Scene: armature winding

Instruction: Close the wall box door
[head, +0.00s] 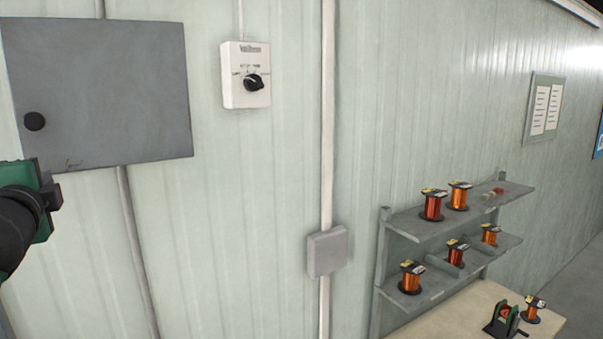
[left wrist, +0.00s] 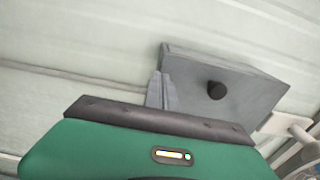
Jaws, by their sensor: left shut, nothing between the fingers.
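The grey wall box (head: 105,95) is mounted on the wall at the upper left of the head view. My left gripper (head: 45,195), green and black, is just below the box's lower left at the head view's left edge. In the left wrist view its grey fingers (left wrist: 162,92) are shut and empty, overlapping the near edge of the box (left wrist: 250,85). My right gripper is not in view.
A white rotary switch box (head: 246,75) is on the wall right of the wall box. A vertical conduit with a grey junction box (head: 327,252) runs farther right. Shelves (head: 430,225) with several copper wire spools stand above a workbench (head: 450,322) at lower right.

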